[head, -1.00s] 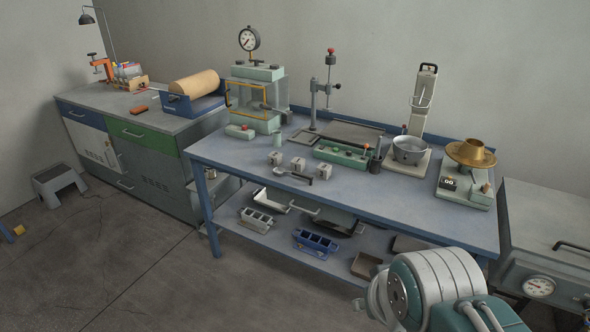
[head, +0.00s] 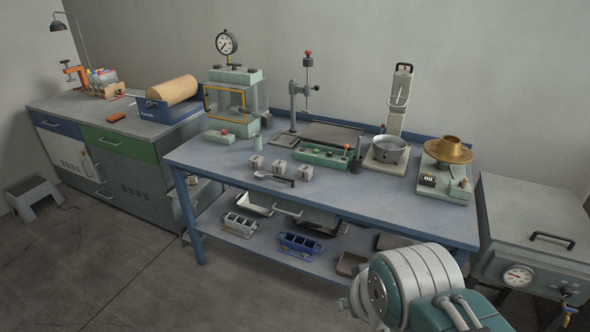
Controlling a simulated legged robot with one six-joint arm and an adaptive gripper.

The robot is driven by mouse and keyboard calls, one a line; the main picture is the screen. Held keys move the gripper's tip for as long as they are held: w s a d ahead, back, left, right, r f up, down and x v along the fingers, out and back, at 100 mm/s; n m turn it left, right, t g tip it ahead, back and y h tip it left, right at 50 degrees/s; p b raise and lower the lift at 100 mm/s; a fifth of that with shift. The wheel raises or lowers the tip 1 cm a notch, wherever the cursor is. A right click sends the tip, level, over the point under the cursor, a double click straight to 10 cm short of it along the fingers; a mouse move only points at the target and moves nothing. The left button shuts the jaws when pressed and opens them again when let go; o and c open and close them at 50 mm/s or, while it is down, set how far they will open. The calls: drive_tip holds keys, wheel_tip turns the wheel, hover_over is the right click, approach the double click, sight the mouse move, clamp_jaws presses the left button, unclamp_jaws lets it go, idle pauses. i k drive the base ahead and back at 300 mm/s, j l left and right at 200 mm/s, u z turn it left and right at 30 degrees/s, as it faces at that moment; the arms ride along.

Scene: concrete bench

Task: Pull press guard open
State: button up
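The press stands at the back left of the blue bench in the head view, with a round gauge (head: 227,43) on top and a pale green head and base (head: 233,128). Its guard (head: 226,103) is a clear panel with a yellow-orange frame across the front of the press. The guard appears closed, but it is small at this distance. My gripper is out of view. Only a grey and teal part of my arm shows at the lower right, well apart from the press.
Three small grey cubes (head: 279,168) and a scoop (head: 273,178) lie on the bench (head: 340,195) in front of the press. Open floor lies before the bench.

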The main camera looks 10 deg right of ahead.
sight(205, 106)
drive_tip(key=i+j, duration=0.3)
drive_tip(key=i, duration=0.2)
drive_tip(key=i+j, duration=0.35)
drive_tip(key=i, duration=0.2)
drive_tip(key=i+j, duration=0.3)
drive_tip(key=i, duration=0.2)
drive_tip(key=i+j, duration=0.3)
drive_tip(key=i, duration=0.2)
drive_tip(key=i+j, duration=0.3)
drive_tip(key=i, duration=0.2)
